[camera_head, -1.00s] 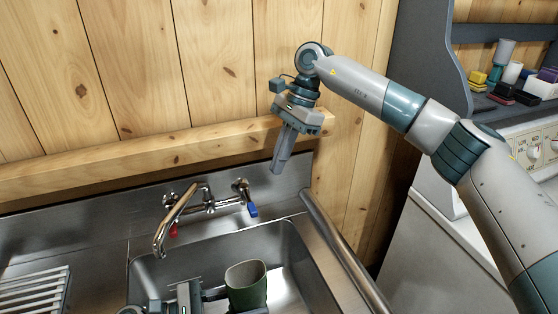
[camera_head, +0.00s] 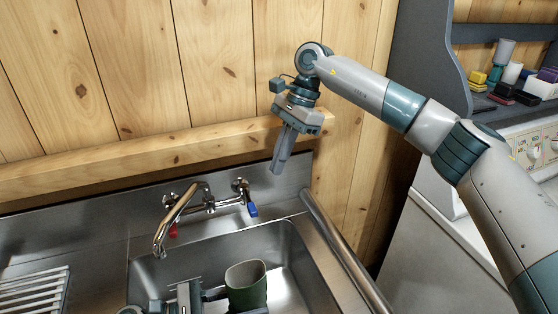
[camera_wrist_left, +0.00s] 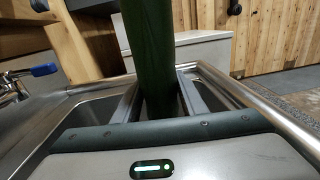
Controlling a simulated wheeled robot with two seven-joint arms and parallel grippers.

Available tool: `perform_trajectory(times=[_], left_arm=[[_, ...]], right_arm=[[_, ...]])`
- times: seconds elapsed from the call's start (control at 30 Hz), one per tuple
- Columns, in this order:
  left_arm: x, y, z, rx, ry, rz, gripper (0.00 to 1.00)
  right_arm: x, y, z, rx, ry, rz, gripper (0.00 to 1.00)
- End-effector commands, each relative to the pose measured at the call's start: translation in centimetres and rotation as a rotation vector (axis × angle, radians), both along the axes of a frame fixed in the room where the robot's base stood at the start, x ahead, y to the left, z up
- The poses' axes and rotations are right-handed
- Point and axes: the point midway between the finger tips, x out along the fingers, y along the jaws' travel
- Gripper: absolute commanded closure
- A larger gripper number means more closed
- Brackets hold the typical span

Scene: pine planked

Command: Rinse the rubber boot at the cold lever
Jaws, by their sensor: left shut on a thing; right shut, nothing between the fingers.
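The green rubber boot (camera_head: 247,287) is at the lower edge of the head view, over the sink basin, its open top facing up. My left gripper (camera_head: 217,295) is shut on it from the left. In the left wrist view the boot (camera_wrist_left: 150,45) stands between the two fingers (camera_wrist_left: 158,100); its foot is out of view. The blue lever (camera_head: 252,210) is on the right of the tap (camera_head: 175,222), and the red lever (camera_head: 173,231) on the left. No water shows at the spout. My right gripper (camera_head: 281,160) is shut and empty, pointing down above the blue lever's right side.
The steel sink (camera_head: 285,240) has a rounded front rail (camera_head: 345,250) on its right. A drying rack (camera_head: 35,290) lies at the left. A wooden ledge (camera_head: 150,157) runs along the planked wall behind the tap. A white appliance (camera_head: 430,250) stands right.

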Motion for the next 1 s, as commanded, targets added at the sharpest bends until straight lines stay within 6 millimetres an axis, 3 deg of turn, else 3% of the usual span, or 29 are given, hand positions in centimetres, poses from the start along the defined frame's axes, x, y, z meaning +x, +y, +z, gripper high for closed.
perform_trajectory(times=[1.0], left_arm=[[-4.4, -2.3, 4.1, -0.001, -0.001, 0.0, 0.89]], right_arm=[[0.0, 0.0, 4.9, 0.0, 0.0, 0.0, 1.0]])
